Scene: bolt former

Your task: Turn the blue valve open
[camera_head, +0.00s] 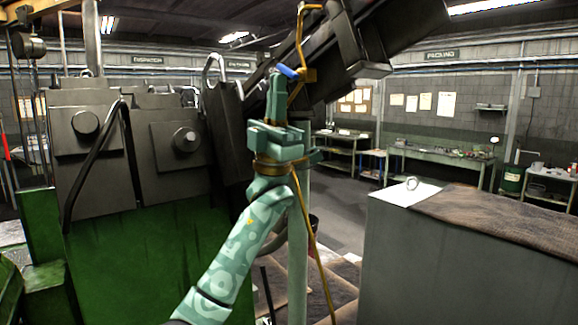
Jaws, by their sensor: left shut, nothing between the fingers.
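The blue valve handle (289,72) is a small lever on a thin brass-coloured pipe (299,45), in the upper middle of the head view. It tilts slightly, its left end higher than its right. My left gripper (278,78) points upward at the end of my teal patterned arm. Its fingers are shut and empty. The fingertips are right beside the left end of the blue handle and overlap it in the view; I cannot tell whether they touch. The valve body behind the handle is small and partly hidden. My right gripper is not in view.
A large green and grey machine (150,250) fills the left side. A dark slanted machine arm (350,50) hangs behind the pipe. A grey cabinet (450,270) with a brown mat stands at the right. Workbenches (440,155) line the far wall, with open floor before them.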

